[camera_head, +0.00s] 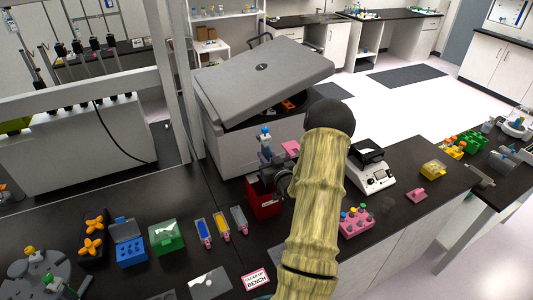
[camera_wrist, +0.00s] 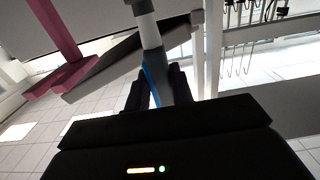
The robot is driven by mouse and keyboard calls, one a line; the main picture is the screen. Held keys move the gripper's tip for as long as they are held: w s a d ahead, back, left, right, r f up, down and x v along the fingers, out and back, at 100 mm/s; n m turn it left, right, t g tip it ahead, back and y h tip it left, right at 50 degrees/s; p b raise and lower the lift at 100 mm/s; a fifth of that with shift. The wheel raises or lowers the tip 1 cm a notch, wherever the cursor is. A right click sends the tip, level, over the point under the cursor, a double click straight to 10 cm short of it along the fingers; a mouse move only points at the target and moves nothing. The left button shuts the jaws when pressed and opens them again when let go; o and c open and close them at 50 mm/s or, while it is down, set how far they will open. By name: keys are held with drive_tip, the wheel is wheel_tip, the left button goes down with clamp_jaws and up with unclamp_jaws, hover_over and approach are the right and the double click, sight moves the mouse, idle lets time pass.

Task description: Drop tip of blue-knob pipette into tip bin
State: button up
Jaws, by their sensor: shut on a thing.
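The blue-knob pipette (camera_head: 265,142) stands roughly upright in the head view, its blue knob at the top. My gripper (camera_wrist: 160,85) is shut on it; in the wrist view the pipette's grey shaft (camera_wrist: 151,34) runs up from between the dark fingers, with a blue strip beside them. In the head view my gripper (camera_head: 272,172) is dark and partly hidden by my arm. An open red box (camera_head: 262,208), apparently the tip bin, stands on the black bench just below the gripper. The pipette's lower end and tip are hidden, so I cannot tell whether they are inside it.
A large grey-lidded machine (camera_head: 260,72) stands behind the gripper. A white balance (camera_head: 378,181) and pink rack (camera_head: 354,226) are to the right. Blue (camera_head: 130,254) and green (camera_head: 167,240) boxes and several cartridges stand left. Bare bench lies in front of the red box.

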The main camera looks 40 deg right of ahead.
wheel_tip(320, 180, down, 9)
drive_tip(key=b, duration=0.3)
drive_tip(key=shift+r, duration=0.2)
drive_tip(key=shift+b, duration=0.45)
